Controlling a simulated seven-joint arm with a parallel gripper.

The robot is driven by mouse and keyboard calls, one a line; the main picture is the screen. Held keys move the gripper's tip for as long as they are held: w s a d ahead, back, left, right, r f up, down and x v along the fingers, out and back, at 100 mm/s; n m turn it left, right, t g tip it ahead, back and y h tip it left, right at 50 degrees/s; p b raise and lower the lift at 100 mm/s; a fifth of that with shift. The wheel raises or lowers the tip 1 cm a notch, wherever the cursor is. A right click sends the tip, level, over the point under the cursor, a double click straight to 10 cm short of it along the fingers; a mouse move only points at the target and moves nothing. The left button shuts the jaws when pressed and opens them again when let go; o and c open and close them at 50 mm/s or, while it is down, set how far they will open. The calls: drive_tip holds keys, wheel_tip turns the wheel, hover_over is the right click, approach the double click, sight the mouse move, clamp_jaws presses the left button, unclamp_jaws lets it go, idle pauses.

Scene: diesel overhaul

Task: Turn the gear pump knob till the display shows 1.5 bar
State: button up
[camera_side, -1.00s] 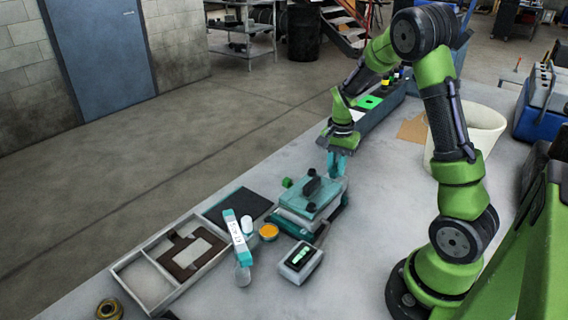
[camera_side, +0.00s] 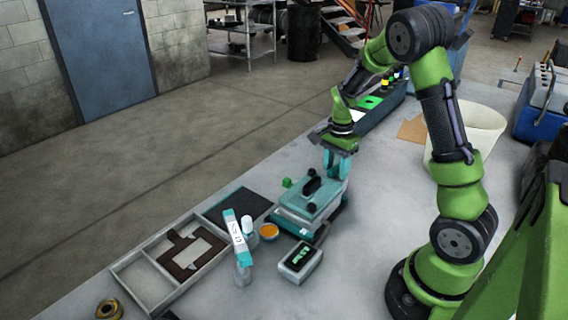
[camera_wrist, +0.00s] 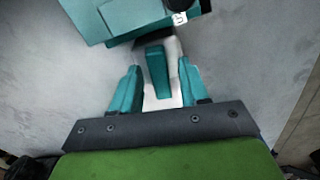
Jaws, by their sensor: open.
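The gear pump (camera_side: 306,200) is a teal box with a black handle on top, standing on the grey bench. A small green knob-like part (camera_side: 286,182) shows at its back left. A small display box (camera_side: 300,258) with a dark screen and green marks stands in front of it; I cannot read the value. My gripper (camera_side: 337,172) is open at the pump's back right end, fingers pointing down. In the wrist view, a teal upright piece and a pale piece (camera_wrist: 176,92) show between my open fingers (camera_wrist: 157,92). The pump body (camera_wrist: 118,22) is just beyond. Contact cannot be told.
A grey tray (camera_side: 150,290) with a brown gasket (camera_side: 190,250) lies at the left. A labelled bottle (camera_side: 243,270), a white bottle (camera_side: 248,226) and an orange-topped tin (camera_side: 269,231) stand near the pump. Bench right of the pump is clear.

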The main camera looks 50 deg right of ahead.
drive_tip(key=shift+r, duration=2.75)
wheel_tip(320, 180, up, 4)
